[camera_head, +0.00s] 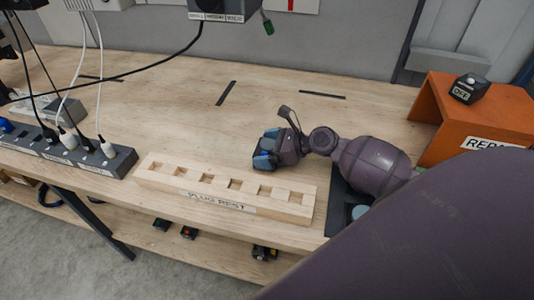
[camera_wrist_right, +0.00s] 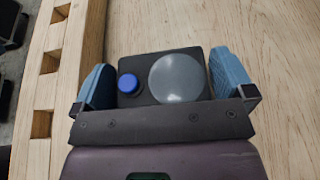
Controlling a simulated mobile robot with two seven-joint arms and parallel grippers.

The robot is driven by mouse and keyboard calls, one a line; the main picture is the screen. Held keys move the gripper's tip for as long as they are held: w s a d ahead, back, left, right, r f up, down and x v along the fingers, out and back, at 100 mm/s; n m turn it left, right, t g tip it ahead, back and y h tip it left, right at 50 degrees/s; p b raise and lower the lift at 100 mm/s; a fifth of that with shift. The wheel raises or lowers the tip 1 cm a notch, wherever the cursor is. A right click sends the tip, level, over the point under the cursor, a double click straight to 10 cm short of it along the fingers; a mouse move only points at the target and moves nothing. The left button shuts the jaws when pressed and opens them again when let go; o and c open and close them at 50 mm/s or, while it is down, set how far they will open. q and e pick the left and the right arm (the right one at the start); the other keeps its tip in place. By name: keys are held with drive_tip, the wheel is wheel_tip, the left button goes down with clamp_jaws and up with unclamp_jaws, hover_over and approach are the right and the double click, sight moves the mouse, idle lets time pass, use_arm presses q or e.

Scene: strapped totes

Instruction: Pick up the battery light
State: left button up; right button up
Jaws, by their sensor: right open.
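The battery light (camera_wrist_right: 185,76) is a black box with a round grey lens and a blue button (camera_wrist_right: 130,83), seen in the right wrist view. It lies on the wooden bench. My right gripper (camera_wrist_right: 163,72) is open, with its two blue fingers on either side of the box. There is a narrow gap at the left finger; whether the right finger touches cannot be told. In the head view the right gripper (camera_head: 267,150) is behind the wooden block and largely hides the light. My left gripper is not in view.
A wooden PLUG REST block (camera_head: 230,190) with empty square slots stands in front of the right gripper. Power strips (camera_head: 90,155) with plugged cables are at left. An orange stand (camera_head: 460,120) at right carries a small black box (camera_head: 468,88). The bench's back middle is mostly clear.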

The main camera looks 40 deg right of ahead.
drive_tip(key=c, duration=0.9)
drive_tip(key=shift+r, duration=0.15)
